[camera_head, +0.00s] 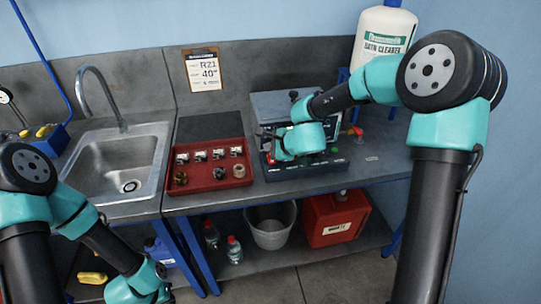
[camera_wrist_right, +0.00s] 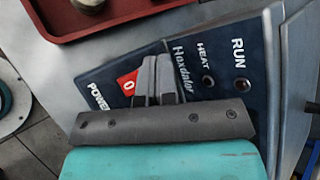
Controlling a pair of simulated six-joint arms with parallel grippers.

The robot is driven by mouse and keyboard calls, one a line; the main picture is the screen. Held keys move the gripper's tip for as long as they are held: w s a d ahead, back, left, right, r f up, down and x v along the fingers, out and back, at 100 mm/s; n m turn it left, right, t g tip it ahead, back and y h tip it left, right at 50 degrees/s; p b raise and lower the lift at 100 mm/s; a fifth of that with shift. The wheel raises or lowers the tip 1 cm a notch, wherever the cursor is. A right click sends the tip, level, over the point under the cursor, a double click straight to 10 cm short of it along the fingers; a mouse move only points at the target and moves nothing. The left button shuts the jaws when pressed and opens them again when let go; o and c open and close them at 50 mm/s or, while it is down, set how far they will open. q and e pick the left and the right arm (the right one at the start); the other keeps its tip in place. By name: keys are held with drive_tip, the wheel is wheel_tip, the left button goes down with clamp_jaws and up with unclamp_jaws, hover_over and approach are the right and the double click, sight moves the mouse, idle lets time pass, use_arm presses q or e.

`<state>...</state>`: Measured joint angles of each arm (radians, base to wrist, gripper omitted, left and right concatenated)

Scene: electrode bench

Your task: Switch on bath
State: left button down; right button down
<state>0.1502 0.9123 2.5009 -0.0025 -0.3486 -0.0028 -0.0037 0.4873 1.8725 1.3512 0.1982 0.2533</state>
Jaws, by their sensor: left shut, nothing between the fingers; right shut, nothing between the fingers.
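The bath (camera_head: 282,103) stands on the bench with a dark blue control panel (camera_head: 312,168) along its front. In the right wrist view the panel (camera_wrist_right: 225,85) reads POWER, HEAT and RUN. A red power switch (camera_wrist_right: 127,84) marked 0 shows beside the fingers, partly hidden by them. My right gripper (camera_wrist_right: 155,72) is shut and empty, its tips over the panel between the power switch and the HEAT button (camera_wrist_right: 208,81). I cannot tell whether they touch the panel. My left arm reaches the bottom left of the head view; its fingers are out of frame.
A red tray (camera_head: 210,184) with small parts sits left of the bath. A sink (camera_head: 120,165) is further left. A bath cleaner bottle (camera_head: 378,50) stands at the back right. A bucket (camera_head: 271,225) and red box (camera_head: 335,218) are on the lower shelf.

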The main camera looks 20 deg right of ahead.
drive_tip(key=shift+f, duration=0.2)
idle(0.5)
drive_tip(key=shift+f, duration=0.25)
drive_tip(key=shift+w+f, duration=0.1)
drive_tip(key=shift+f, duration=0.25)
idle(0.7)
drive_tip(key=shift+r, duration=0.1)
drive_tip(key=shift+r, duration=0.7)
drive_tip(key=shift+s+r, duration=0.25)
drive_tip(key=shift+r, duration=1)
drive_tip(key=shift+s+r, duration=0.2)
drive_tip(key=shift+r, duration=1.05)
